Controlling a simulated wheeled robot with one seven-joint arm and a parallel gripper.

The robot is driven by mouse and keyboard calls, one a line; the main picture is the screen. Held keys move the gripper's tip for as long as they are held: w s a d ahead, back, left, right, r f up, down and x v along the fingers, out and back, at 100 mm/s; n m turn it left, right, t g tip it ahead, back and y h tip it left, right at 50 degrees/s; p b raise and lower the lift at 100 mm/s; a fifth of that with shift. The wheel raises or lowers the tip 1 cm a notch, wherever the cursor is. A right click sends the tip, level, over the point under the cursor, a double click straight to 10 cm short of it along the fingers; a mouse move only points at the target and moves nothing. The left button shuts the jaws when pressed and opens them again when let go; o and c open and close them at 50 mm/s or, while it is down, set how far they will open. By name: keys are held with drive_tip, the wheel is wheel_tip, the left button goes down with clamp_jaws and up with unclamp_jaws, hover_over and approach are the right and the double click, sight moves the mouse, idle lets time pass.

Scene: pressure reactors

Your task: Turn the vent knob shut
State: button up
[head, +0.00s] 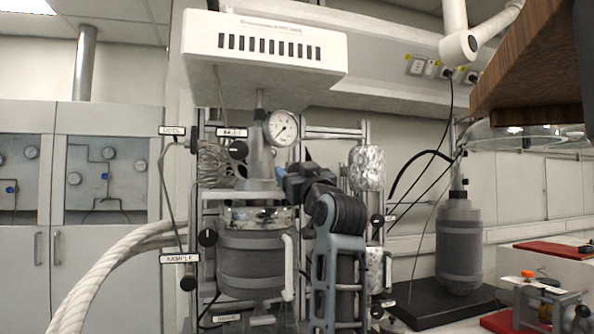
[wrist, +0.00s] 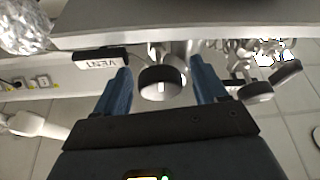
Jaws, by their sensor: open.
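The vent knob (wrist: 160,84) is a dark round knob with a white mark on its face. In the wrist view it sits between the two fingers of my open gripper (wrist: 161,88), with a visible gap on each side. I cannot tell how deep the fingers reach around it. The white VENT label (wrist: 100,61) is beside it and appears upside down. In the head view my gripper (head: 284,178) is at the reactor head, right of the gauge's metal column. The vent knob is not visible there, apparently hidden by my gripper and wrist.
A pressure gauge (head: 283,128) stands just above my gripper. Another black knob (head: 238,150) is to its left, and a foil-wrapped cylinder (head: 367,168) to its right. The grey reactor vessel (head: 258,262) is below. More dark knobs (wrist: 256,91) show at right in the wrist view.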

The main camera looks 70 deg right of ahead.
drive_tip(key=shift+c, duration=0.4)
drive_tip(key=c, duration=0.9)
drive_tip(key=shift+m, duration=0.4)
drive_tip(key=m+g+h, duration=0.1)
drive_tip(key=m, duration=0.1)
drive_tip(key=m+g+h, duration=0.1)
drive_tip(key=m, duration=0.2)
drive_tip(key=shift+w+a+b, duration=0.1)
drive_tip(key=shift+b, duration=0.25)
drive_tip(key=m+g, duration=0.1)
drive_tip(key=m, duration=0.2)
drive_tip(key=m+g+h+b, duration=0.1)
drive_tip(key=m+g, duration=0.1)
drive_tip(key=m, duration=0.1)
drive_tip(key=shift+m, duration=0.3)
drive_tip(key=m+g+b, duration=0.1)
drive_tip(key=m, duration=0.2)
drive_tip(key=m+g+b, duration=0.1)
drive_tip(key=m+g, duration=0.1)
drive_tip(key=shift+m, duration=0.4)
drive_tip(key=m+g, duration=0.1)
drive_tip(key=m, duration=0.1)
drive_tip(key=m+y, duration=0.1)
drive_tip(key=m, duration=0.2)
drive_tip(key=shift+g, duration=0.4)
drive_tip(key=shift+y, duration=0.3)
